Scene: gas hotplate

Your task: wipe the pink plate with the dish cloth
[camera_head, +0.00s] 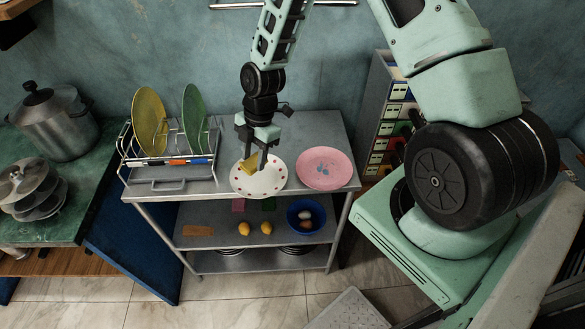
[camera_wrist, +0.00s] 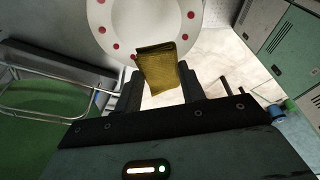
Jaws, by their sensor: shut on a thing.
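My gripper (camera_head: 257,163) is shut on a folded yellow dish cloth (camera_head: 248,164). The cloth also shows between the fingers in the wrist view (camera_wrist: 160,66). It is held over the white plate with red dots (camera_head: 268,184); I cannot tell whether it touches that plate. The pink plate (camera_head: 334,158) lies flat on the metal table, just right of the white plate. Blue-grey marks (camera_head: 323,169) show on its middle. The pink plate does not show in the wrist view.
A wire dish rack (camera_head: 170,172) holding a yellow plate (camera_head: 149,121) and a green plate (camera_head: 194,115) stands left on the metal table (camera_head: 225,136). The shelf below holds a blue bowl (camera_head: 318,222) and lemons (camera_head: 244,228). A drawer cabinet (camera_head: 376,110) stands to the right.

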